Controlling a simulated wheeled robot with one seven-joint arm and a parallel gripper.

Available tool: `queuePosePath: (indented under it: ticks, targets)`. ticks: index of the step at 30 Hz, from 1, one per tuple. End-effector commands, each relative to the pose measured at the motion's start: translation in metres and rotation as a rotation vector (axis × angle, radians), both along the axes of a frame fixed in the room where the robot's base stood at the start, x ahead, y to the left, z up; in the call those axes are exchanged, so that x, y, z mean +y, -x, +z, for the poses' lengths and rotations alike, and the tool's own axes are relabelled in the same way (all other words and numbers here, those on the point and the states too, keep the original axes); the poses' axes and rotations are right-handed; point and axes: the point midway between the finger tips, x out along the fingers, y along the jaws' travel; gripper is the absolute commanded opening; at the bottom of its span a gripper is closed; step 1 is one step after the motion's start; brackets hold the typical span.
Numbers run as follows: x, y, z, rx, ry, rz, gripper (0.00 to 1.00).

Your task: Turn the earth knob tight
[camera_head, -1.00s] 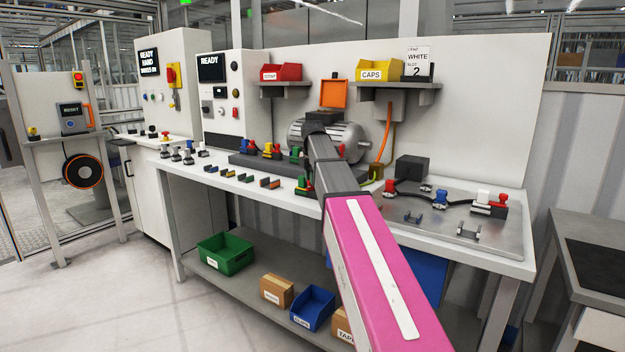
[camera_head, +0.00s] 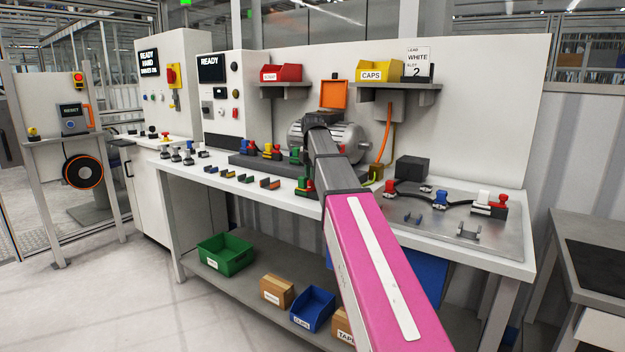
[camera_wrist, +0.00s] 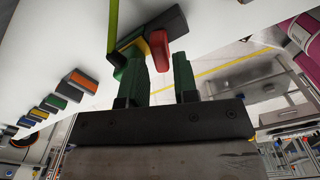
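In the wrist view a green, yellow and black piece (camera_wrist: 130,48) with a red block (camera_wrist: 158,48) sits just beyond my fingertips, on a white surface. A yellow-green strip (camera_wrist: 112,22) runs up from it. I cannot tell for sure which part is the earth knob. My gripper (camera_wrist: 160,68) shows two green fingers with a clear gap between them; the left finger overlaps the green piece, and contact cannot be judged. A similar green and red piece (camera_head: 304,187) stands at the bench's front edge, left of my arm.
The grey motor (camera_head: 348,135) with an open orange lid (camera_head: 334,94) stands behind my arm. Small coloured blocks (camera_head: 250,179) line the bench front. A metal plate (camera_head: 490,242) with connectors lies at right. Yellow (camera_head: 382,71) and red (camera_head: 283,72) bins sit on shelves above.

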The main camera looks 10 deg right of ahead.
Motion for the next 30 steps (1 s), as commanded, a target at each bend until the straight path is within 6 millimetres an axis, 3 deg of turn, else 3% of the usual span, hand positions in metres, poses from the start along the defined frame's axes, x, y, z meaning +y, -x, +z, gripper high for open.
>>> queuePosePath:
  ticks: [6, 12, 18, 26, 29, 30]
  targets:
    - [0.0, -0.002, 0.043, -0.001, 0.0, 0.0, 0.28]
    - [0.0, -0.001, 0.073, 0.0, 0.0, -0.001, 0.28]
    - [0.0, 0.0, 0.086, 0.0, 0.0, -0.001, 0.28]
    - [0.0, 0.0, 0.087, 0.001, 0.0, -0.001, 0.28]
    - [-0.001, 0.001, 0.086, 0.0, -0.004, -0.001, 0.02]
    - [-0.002, 0.003, 0.085, -0.004, -0.014, -0.002, 0.0]
